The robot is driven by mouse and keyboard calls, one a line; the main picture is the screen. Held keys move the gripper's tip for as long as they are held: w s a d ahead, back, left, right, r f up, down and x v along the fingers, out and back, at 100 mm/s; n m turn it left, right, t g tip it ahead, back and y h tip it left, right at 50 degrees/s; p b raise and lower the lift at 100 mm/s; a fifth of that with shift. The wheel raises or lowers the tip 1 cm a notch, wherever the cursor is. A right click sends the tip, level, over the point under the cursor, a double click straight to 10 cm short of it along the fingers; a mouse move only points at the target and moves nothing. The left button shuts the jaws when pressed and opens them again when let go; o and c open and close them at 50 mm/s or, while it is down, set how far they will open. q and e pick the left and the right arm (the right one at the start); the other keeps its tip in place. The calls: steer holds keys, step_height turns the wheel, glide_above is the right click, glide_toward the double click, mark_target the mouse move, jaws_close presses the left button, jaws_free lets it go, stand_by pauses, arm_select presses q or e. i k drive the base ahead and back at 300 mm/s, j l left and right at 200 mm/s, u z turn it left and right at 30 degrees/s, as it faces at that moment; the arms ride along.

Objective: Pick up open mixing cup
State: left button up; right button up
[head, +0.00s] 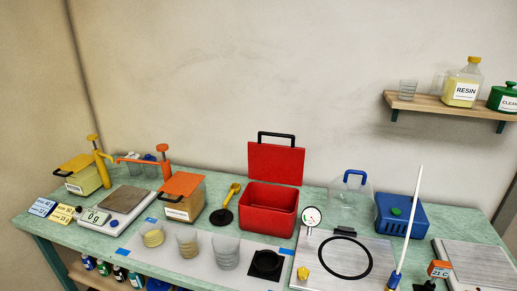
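Several clear, open-topped cup shapes stand in a row on the pale mat (205,265) at the front middle of the bench. The left one (152,236) and the middle one (187,243) show yellowish ringed contents or stacks. The right one (226,252) is larger and looks like grey nested cups. I cannot tell which of them is the open mixing cup. More clear cups (408,90) stand on the wall shelf, and faint clear ones (133,166) stand at the back left. Neither of my grippers is in view.
A scale (116,205) and pump containers (90,177) (180,197) stand left of an open red box (268,208). Right are a plate with a black ring (344,257), clear dome (350,203), blue unit (401,215) and upright white rod (411,218). A shelf (446,105) holds bottles.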

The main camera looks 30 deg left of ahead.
mark_target(186, 237)
steer(key=u, duration=1)
steer(key=i+j+z, duration=0.15)
steer(key=j, duration=0.55)
steer(key=i+j+z, duration=0.2)
steer(key=j, duration=0.5)
steer(key=k, duration=0.15)
